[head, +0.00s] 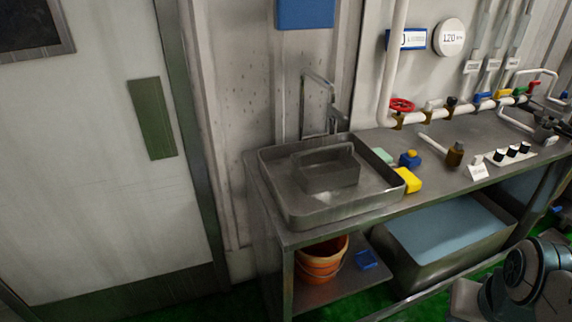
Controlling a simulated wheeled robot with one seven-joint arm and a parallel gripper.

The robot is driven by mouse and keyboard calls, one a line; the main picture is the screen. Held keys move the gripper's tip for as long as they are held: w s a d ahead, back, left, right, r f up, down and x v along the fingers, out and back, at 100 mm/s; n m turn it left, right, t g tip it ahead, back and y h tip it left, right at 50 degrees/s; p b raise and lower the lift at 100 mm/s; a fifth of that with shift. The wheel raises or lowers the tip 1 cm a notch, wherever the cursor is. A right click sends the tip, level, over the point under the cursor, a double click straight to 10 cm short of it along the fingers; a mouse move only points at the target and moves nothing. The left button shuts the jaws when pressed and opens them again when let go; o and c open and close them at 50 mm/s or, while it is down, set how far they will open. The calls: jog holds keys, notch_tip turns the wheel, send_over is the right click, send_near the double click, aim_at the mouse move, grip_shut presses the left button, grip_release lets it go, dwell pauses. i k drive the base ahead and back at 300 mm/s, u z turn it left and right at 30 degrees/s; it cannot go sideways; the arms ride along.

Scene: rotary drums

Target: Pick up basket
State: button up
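A grey basket (326,178) with a raised handle across its top stands upright inside a metal sink basin (300,216) on the workbench. Part of my arm shows at the lower right corner, well away from the basket. My gripper's fingers do not show.
A chrome tap (333,100) rises behind the basin. An orange bucket (318,262) and a blue-topped tub (445,230) sit below.

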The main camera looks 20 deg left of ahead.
aim_at(327, 169)
jog(key=u, duration=1.1)
jog(key=i, duration=1)
